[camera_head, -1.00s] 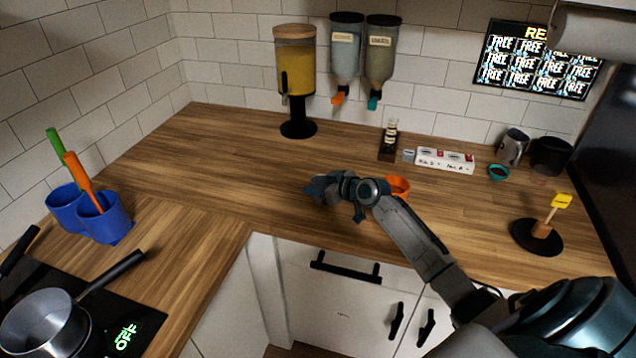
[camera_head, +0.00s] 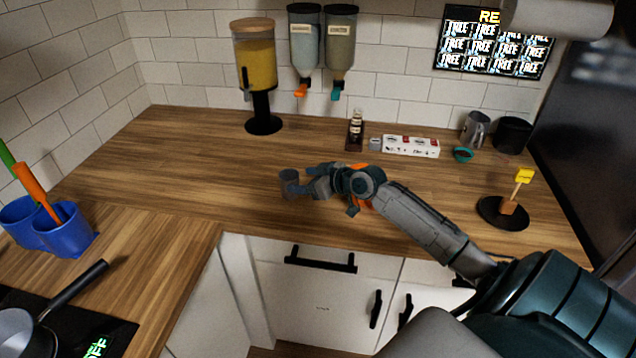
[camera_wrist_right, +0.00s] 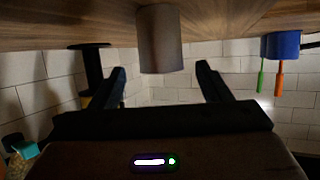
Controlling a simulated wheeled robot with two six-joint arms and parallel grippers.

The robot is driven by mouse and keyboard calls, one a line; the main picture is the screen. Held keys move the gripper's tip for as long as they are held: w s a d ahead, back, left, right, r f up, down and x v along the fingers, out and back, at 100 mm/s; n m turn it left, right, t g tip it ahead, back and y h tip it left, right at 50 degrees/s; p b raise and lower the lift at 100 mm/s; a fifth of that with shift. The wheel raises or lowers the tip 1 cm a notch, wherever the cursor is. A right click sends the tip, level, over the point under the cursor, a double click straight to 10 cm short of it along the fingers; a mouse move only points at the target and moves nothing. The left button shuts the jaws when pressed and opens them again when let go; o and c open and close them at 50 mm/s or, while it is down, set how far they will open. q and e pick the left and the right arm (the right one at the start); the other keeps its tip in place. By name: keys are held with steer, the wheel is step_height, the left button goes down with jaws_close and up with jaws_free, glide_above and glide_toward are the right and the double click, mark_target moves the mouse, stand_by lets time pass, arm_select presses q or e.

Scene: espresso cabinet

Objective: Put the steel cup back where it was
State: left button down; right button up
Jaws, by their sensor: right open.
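The steel cup (camera_head: 289,183) is a small grey cup standing on the wooden counter (camera_head: 200,165), just left of my right gripper's fingertips in the head view. My right gripper (camera_head: 311,183) is open and low over the counter, pointing at the cup. In the right wrist view, which is upside down, the cup (camera_wrist_right: 160,40) lies ahead and in line with the gap between the two spread fingers (camera_wrist_right: 162,78). Gaps show on both sides of it. My left gripper is not in view.
A steel pitcher (camera_head: 475,129), a dark cup (camera_head: 513,135) and a white box (camera_head: 411,146) stand at the back right. A juice dispenser (camera_head: 256,70) stands at the back. The counter left of the cup is clear.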

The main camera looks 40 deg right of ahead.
steer(key=shift+b+v, duration=0.3)
steer(key=shift+v, duration=2.1)
steer(key=shift+s+a, duration=0.1)
